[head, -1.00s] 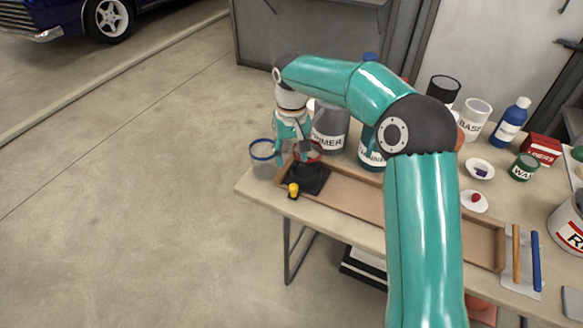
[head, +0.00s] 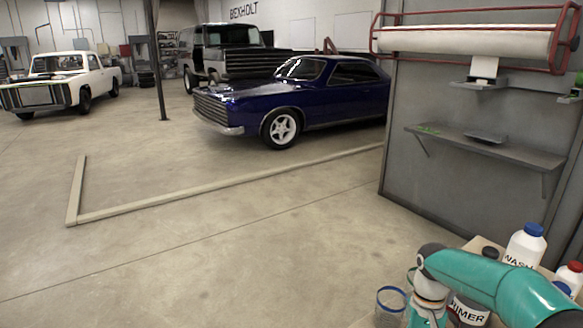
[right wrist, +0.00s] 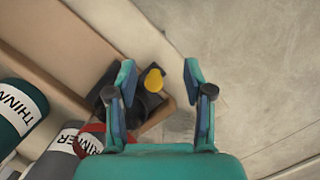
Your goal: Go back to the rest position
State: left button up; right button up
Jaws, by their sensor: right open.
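My right arm enters the head view at the bottom right, its hand (head: 428,312) cut off by the lower edge. In the right wrist view my right gripper (right wrist: 158,80) has its two fingers well apart, with nothing held between them. Beyond the fingers, a black object (right wrist: 152,105) with a yellow knob (right wrist: 154,80) is at the end of a wooden tray (right wrist: 75,45). My left gripper is in neither view.
In the wrist view, bottles labelled THINNER (right wrist: 18,115) and PRIMER (right wrist: 62,150) stand left of my gripper. In the head view a white bottle (head: 524,245) and a blue-rimmed cup (head: 391,300) are near my arm. Open floor (head: 220,250) lies left; a shelf (head: 485,145) is behind.

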jog(key=s+a+f+y, duration=0.2)
jog(key=s+a+f, duration=0.7)
jog(key=s+f, duration=0.25)
jog(key=s+a+f+y, duration=0.2)
jog(key=s+a+f, duration=0.6)
jog(key=s+f, duration=0.4)
jog(key=shift+w+d+r+t+p, duration=0.1)
jog(key=shift+w+r+t+p, duration=0.1)
jog(key=shift+w+t, duration=0.55)
jog(key=shift+w+r+t+p, duration=0.15)
jog(key=shift+w+t, duration=0.45)
jog(key=shift+t, duration=0.15)
